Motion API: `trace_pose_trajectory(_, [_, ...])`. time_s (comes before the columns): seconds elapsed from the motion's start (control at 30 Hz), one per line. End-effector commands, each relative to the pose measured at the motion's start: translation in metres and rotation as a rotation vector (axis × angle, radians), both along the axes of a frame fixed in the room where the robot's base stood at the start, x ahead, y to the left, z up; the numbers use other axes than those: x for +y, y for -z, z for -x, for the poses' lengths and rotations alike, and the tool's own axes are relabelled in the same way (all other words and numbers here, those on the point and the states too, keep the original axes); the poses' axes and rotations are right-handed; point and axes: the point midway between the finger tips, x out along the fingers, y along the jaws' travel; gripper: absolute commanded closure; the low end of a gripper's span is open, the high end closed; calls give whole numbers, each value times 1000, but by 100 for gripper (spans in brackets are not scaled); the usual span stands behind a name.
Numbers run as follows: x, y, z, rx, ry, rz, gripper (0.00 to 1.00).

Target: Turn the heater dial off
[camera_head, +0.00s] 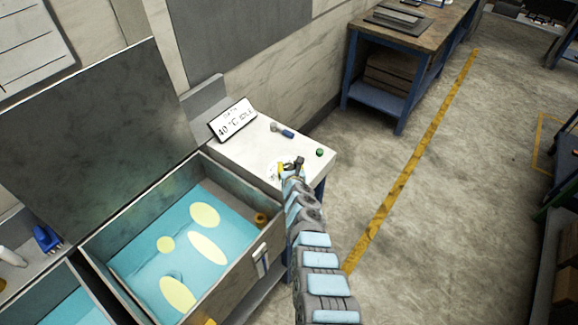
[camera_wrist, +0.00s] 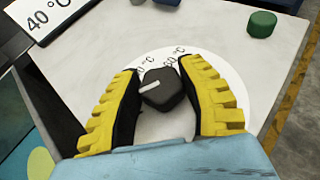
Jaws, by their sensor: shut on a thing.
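The heater dial is a black knob (camera_wrist: 162,88) with a white pointer mark, on a round white scale plate (camera_wrist: 232,92) with temperature labels. The labels I can make out lie at its far side; the rest is covered by my gripper. My gripper (camera_wrist: 160,92) has its yellow-and-black fingers on both sides of the knob, shut on it. The pointer aims to the left and slightly down in the wrist view. In the head view my gripper (camera_head: 291,166) is at the front of the white panel (camera_head: 236,150). A display (camera_head: 234,120) behind it reads 40 °C and what looks like IDLE.
A green button or cap (camera_head: 320,152) and a grey-and-blue item (camera_head: 283,131) sit on the panel. Open floor lies to the right, with a workbench (camera_head: 405,45) behind.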

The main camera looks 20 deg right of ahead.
Motion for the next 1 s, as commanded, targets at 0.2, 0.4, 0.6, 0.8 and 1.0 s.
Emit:
trace_pose_trajectory(0.2, [0, 2, 0, 2, 0, 0, 39])
trace_pose_trajectory(0.4, [0, 1, 0, 1, 0, 0, 30])
trace_pose_trajectory(0.6, [0, 1, 1, 1, 1, 0, 30])
trace_pose_trajectory(0.8, [-1, 4, 5, 6, 1, -2, 30])
trace_pose_trajectory(1.0, [1, 5, 12, 10, 1, -5, 30])
